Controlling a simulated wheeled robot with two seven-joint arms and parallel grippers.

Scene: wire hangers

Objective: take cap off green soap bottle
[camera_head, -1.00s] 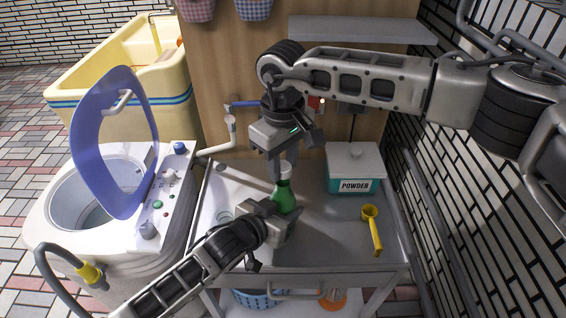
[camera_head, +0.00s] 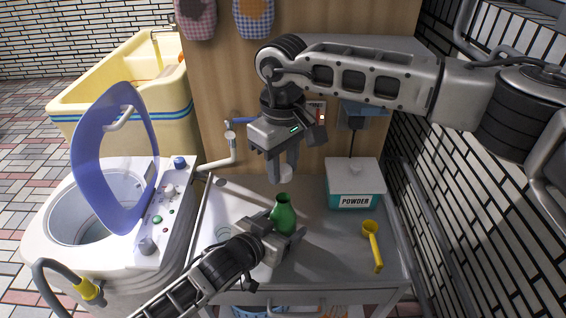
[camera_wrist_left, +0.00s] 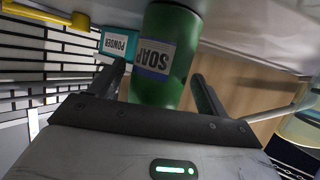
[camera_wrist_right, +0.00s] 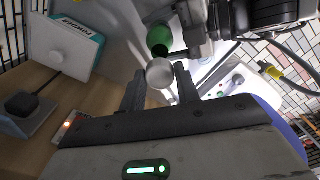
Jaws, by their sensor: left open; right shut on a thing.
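The green soap bottle (camera_head: 283,214) stands upright on the grey cart, its mouth uncovered. Its dark open mouth shows in the right wrist view (camera_wrist_right: 160,48), and its SOAP label shows in the left wrist view (camera_wrist_left: 155,58). My left gripper (camera_head: 284,232) is at the bottle's lower part, with its fingers (camera_wrist_left: 162,85) apart on either side of it. My right gripper (camera_head: 284,172) is shut on the white cap (camera_head: 286,174) and holds it above the bottle, clear of the mouth. The cap shows between the fingertips in the right wrist view (camera_wrist_right: 160,73).
A white and teal powder box (camera_head: 354,186) stands at the cart's back right. A yellow scoop (camera_head: 372,246) lies in front of it. The washing machine (camera_head: 110,215) with its blue lid raised is at the left.

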